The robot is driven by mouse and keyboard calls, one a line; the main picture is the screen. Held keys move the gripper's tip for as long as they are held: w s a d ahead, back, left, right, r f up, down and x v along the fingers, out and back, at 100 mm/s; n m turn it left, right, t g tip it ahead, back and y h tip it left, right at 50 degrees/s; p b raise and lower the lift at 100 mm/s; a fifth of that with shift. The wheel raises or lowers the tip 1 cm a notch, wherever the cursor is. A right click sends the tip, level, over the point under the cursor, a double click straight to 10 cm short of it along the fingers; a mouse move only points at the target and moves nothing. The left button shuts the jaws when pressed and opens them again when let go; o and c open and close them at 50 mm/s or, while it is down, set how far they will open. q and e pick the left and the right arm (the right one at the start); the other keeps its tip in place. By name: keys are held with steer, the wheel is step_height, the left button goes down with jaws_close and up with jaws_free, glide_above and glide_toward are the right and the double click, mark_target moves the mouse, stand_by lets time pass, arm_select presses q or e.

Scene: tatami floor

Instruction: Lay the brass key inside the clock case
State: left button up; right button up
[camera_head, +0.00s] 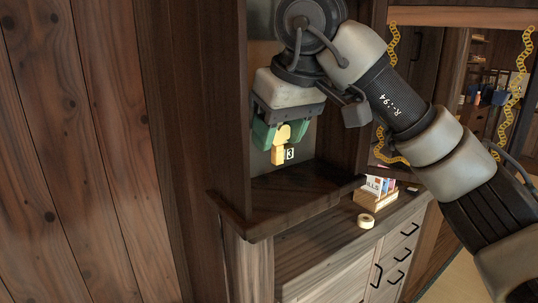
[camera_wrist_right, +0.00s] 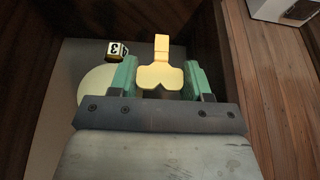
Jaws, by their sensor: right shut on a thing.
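The brass key (camera_head: 278,156) is yellow, with a wide bow and a straight shank. My right gripper (camera_head: 281,135) is shut on its bow, between green fingertips. In the right wrist view the key (camera_wrist_right: 162,47) points its shank away from my right gripper (camera_wrist_right: 160,80). The clock case (camera_head: 229,95) is a tall dark wooden case with a pale back. The gripper holds the key in front of that back, within the case's opening; I cannot tell how far inside. My left gripper is out of view.
A pale disc (camera_wrist_right: 94,92) lies left of the gripper. On the cabinet top (camera_head: 305,232) are a wooden card holder (camera_head: 376,202) and a tape roll (camera_head: 365,221). A chain-framed mirror (camera_head: 430,50) stands right.

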mark_target(274, 152)
steer(key=p+x, duration=0.1)
steer(key=x, duration=0.3)
steer(key=shift+w+f, duration=0.25)
step_height(274, 152, down, 2)
steer(key=shift+a+f+p, duration=0.1)
steer(key=shift+a+p, duration=0.05)
steer(key=shift+p, duration=0.4)
steer(key=shift+w+a+f+p, duration=0.1)
steer(key=shift+p, duration=0.3)
steer(key=shift+f, duration=0.25)
